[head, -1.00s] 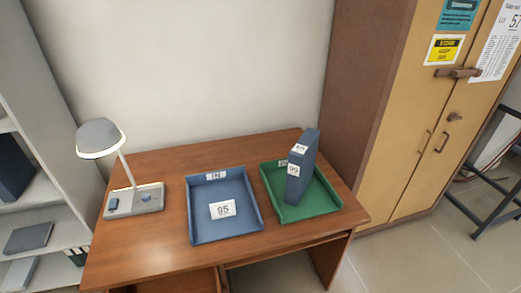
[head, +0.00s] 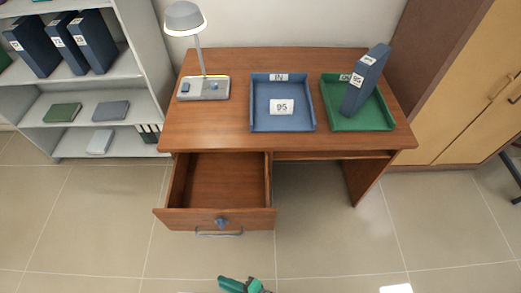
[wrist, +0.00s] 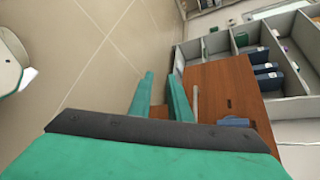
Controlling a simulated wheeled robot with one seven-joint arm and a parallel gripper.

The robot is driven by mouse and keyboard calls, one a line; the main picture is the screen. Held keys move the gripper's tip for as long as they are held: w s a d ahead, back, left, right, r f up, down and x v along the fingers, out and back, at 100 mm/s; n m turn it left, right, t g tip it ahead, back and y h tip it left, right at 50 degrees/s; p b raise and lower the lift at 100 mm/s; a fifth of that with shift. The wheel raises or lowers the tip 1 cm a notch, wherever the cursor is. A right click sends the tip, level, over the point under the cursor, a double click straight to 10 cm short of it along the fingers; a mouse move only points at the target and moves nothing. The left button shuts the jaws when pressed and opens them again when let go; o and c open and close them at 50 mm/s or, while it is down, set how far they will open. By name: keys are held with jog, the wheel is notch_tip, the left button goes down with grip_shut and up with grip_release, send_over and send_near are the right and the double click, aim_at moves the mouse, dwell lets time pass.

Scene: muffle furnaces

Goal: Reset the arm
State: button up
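My gripper (head: 243,285) shows as a small green shape at the bottom edge of the head view, in front of the desk and apart from it. In the wrist view my gripper (wrist: 160,77) has two teal fingers with a gap between them. Nothing is held between them. The rest of my arm is mostly out of the head view.
The wooden desk (head: 230,135) has its left drawer (head: 215,183) pulled out, empty. On the desk are a lamp (head: 186,18), a blue tray (head: 283,120) and a green tray (head: 375,122) with a blue binder (head: 364,80). Shelves (head: 133,67) stand left. Front floor is clear.

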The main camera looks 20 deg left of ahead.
jog(key=s+d+f+t+h, duration=0.1)
jog(key=d+f+t+h, duration=0.25)
jog(key=d+h, duration=0.2)
jog(key=d+r+t+h, duration=0.4)
jog(key=d+r, duration=0.1)
jog(key=d, duration=0.3)
jog(key=w+d+r+n+t+h, duration=0.2)
jog(key=r+t, duration=0.2)
jog(key=r, duration=1)
jog(key=w+d+r+n+t+h, duration=0.1)
jog(key=d+r+n+t+h, duration=0.1)
jog(key=r, duration=1.3)
jog(key=d+n+t, duration=0.1)
jog(key=t, duration=0.1)
jog(key=shift+w+r+t, duration=0.25)
jog(key=shift+w+t, duration=0.1)
jog(key=shift+d+h, duration=0.1)
jog(key=shift+h, duration=0.15)
